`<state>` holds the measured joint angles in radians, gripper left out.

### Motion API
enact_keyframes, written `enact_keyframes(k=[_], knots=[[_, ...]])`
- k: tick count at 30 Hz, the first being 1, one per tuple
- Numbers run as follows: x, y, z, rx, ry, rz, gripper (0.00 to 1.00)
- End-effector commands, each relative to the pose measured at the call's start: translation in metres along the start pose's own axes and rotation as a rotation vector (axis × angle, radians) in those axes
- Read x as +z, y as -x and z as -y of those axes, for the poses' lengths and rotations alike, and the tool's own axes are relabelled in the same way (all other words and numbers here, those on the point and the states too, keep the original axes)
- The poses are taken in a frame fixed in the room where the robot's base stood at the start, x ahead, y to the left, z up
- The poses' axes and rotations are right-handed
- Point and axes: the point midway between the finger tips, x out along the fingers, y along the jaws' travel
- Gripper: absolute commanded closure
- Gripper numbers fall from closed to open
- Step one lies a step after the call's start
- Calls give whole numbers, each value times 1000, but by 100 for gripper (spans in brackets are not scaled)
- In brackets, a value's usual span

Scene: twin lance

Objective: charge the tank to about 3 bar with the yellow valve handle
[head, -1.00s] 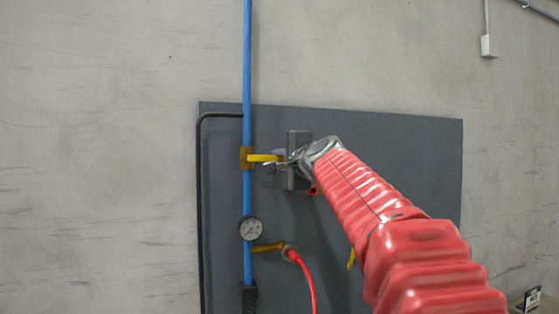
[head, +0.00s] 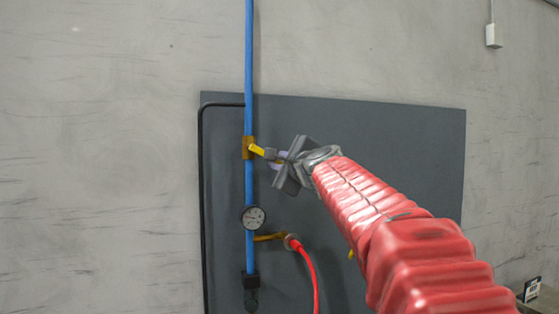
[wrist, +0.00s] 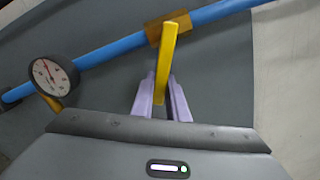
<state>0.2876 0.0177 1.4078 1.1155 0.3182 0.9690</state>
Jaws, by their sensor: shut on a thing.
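The yellow valve handle (wrist: 168,58) sticks out from a brass valve body (head: 248,148) on the vertical blue pipe (head: 249,190). In the head view the handle (head: 257,149) points right and slightly down. My gripper (head: 272,155) is shut on the handle's outer end. In the wrist view the handle lies between the two pale purple fingers (wrist: 163,95). The round white gauge (head: 253,218) is on the pipe below the valve. It shows larger in the wrist view (wrist: 53,75), but its numbers are too small to read. No tank is visible.
A dark grey panel (head: 400,150) stands behind the pipe against a concrete wall. A brass outlet (head: 270,237) with a red hose (head: 312,270) is below my arm. A black tube (head: 203,200) runs left of the pipe.

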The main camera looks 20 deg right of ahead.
Motion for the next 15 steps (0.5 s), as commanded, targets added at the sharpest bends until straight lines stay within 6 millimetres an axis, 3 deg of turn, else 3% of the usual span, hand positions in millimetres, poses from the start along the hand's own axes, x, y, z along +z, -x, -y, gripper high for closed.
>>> enact_keyframes(k=[4,5,12,15], knots=[[-2,-1,-3,6,4,-2,100],[-2,-1,-3,6,5,-2,84],[-1,-1,-2,3,4,-1,67],[-1,0,-1,2,4,-1,67]])
